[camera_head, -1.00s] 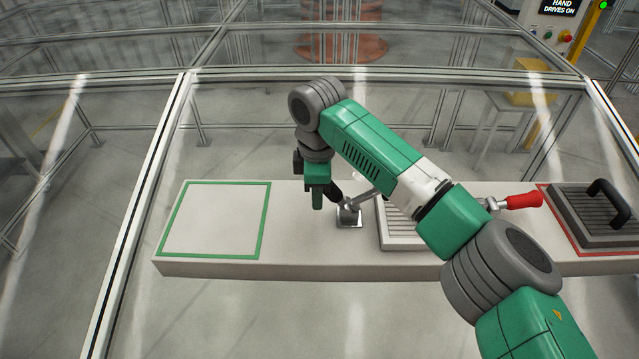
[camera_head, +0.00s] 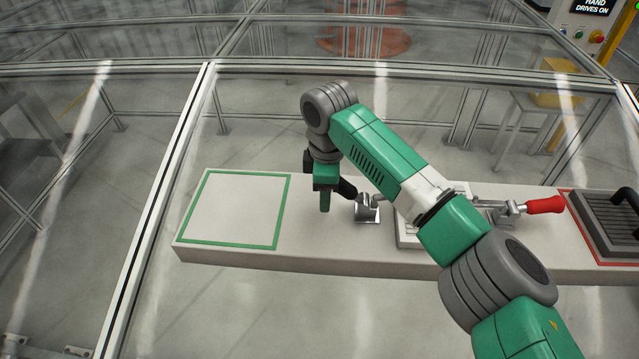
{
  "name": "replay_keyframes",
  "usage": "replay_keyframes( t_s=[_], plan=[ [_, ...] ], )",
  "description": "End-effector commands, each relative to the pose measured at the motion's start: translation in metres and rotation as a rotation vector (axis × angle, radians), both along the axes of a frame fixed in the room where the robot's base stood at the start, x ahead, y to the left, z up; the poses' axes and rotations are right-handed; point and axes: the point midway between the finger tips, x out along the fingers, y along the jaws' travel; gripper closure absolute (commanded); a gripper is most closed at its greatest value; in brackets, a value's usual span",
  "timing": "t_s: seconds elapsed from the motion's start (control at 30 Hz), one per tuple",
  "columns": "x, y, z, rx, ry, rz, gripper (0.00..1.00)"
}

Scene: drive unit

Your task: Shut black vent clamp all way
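The black-handled vent clamp (camera_head: 367,207) stands on the pale bench, on a small metal base left of the vent. Its black handle (camera_head: 347,189) points up and left, toward my gripper. My gripper (camera_head: 325,202) hangs fingers-down just left of the handle. From this side I cannot tell whether the fingers are apart, or whether they touch the handle. The slatted vent (camera_head: 408,233) is partly hidden behind my green arm. A second clamp with a red handle (camera_head: 545,205) is at the vent's right, its handle lying roughly level and pointing right.
A green-outlined empty square (camera_head: 235,208) is on the bench's left. A dark slatted cover with a black handle (camera_head: 612,220) sits in a red outline at the right. Framed clear panels surround the bench. A control panel (camera_head: 590,18) is at the back right.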

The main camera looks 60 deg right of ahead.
Motion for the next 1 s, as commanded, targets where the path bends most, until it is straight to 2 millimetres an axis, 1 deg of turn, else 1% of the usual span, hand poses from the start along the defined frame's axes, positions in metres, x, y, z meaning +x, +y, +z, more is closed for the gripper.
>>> replay_keyframes(
  t_s=[0.03, 0.17, 0.57, 0.8, 0.9, 1.0],
  plan=[
    [-0.018, -0.012, -0.021, 0.007, 0.038, -0.037, 0.47],
    [-0.018, -0.012, -0.02, 0.008, 0.039, -0.037, 0.47],
    [-0.018, -0.011, 0.03, 0.009, 0.036, -0.036, 0.47],
    [-0.015, -0.01, 0.063, 0.007, 0.028, -0.031, 0.47],
    [-0.015, -0.01, 0.074, 0.007, 0.027, -0.03, 0.47],
    [-0.014, -0.009, 0.078, 0.007, 0.025, -0.03, 0.47]
  ],
)
